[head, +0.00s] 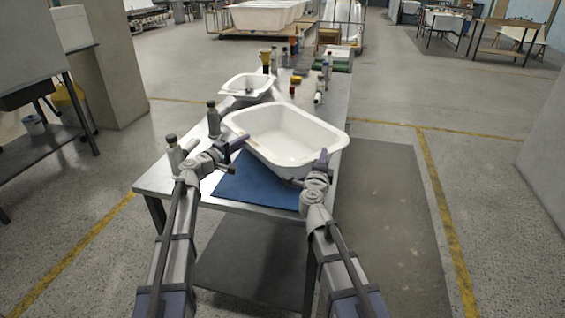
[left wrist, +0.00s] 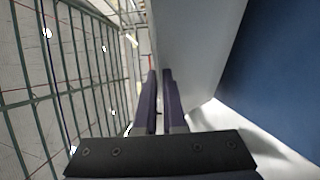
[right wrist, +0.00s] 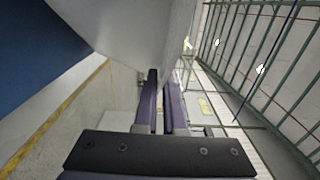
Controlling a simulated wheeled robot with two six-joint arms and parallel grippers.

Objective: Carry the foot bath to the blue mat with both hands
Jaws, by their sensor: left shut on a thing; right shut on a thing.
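The foot bath, a white rectangular tub (head: 285,148), is over the front part of the metal table, open side up. The blue mat (head: 248,188) lies flat at the table's front, partly hidden behind the tub. My left gripper (head: 241,142) is shut on the tub's left side wall, and my right gripper (head: 321,160) is shut on its near right side. The tub wall (left wrist: 195,45) runs between the fingers in the left wrist view, and likewise in the right wrist view (right wrist: 125,30). The tub appears raised above the mat; the exact gap cannot be told.
A smaller white basin (head: 248,86) stands farther back on the table (head: 338,108). Grey bottles (head: 213,118) stand close to the tub's left side and at the table's left edge. Several bottles and small items crowd the far end. Floor to the right is clear.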

